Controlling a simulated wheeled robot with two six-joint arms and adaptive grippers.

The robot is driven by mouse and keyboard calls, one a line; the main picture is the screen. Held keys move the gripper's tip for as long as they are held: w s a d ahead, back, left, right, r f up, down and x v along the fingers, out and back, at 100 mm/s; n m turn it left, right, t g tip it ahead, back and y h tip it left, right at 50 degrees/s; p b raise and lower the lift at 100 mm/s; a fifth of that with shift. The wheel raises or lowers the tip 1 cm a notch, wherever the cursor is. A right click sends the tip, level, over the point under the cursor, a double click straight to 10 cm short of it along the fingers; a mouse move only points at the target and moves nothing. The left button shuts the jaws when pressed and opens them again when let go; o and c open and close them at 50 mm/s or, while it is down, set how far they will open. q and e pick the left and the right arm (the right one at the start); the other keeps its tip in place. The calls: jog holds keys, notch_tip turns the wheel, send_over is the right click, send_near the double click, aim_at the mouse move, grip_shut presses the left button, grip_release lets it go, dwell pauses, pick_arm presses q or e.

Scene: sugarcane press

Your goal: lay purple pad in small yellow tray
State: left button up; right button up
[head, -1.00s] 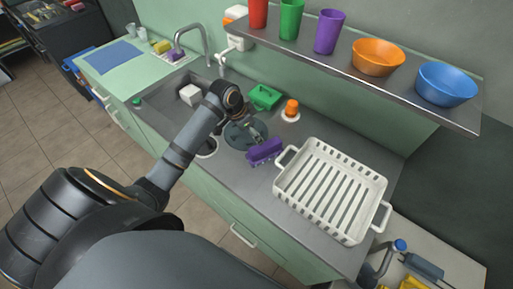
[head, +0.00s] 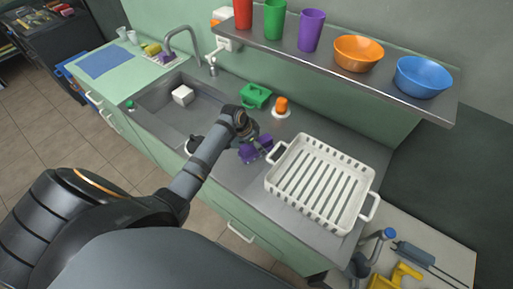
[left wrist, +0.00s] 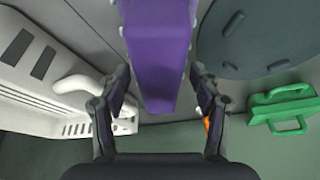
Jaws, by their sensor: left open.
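A purple block-like thing (head: 256,150), which may be the pad, lies on the grey counter just left of the white rack. My left gripper (head: 255,141) is over it. In the left wrist view the purple thing (left wrist: 160,60) reaches down between the open fingers of my left gripper (left wrist: 160,95), with gaps visible on both sides. A smaller purple item (head: 171,57) lies by the sink's back corner beside a yellow one (head: 153,49). A yellow object (head: 398,277) stands at the lower right; I cannot tell whether it is the small tray. My right gripper is out of view.
The white slatted rack (head: 372,177) stands close right of the purple thing. A green box (head: 255,96) and an orange-topped item (head: 282,105) stand behind. A dark round disc (left wrist: 250,35) lies beside it. The shelf (head: 330,65) with cups and bowls overhangs the back.

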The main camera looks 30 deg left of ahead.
pick_arm(q)
grip_shut()
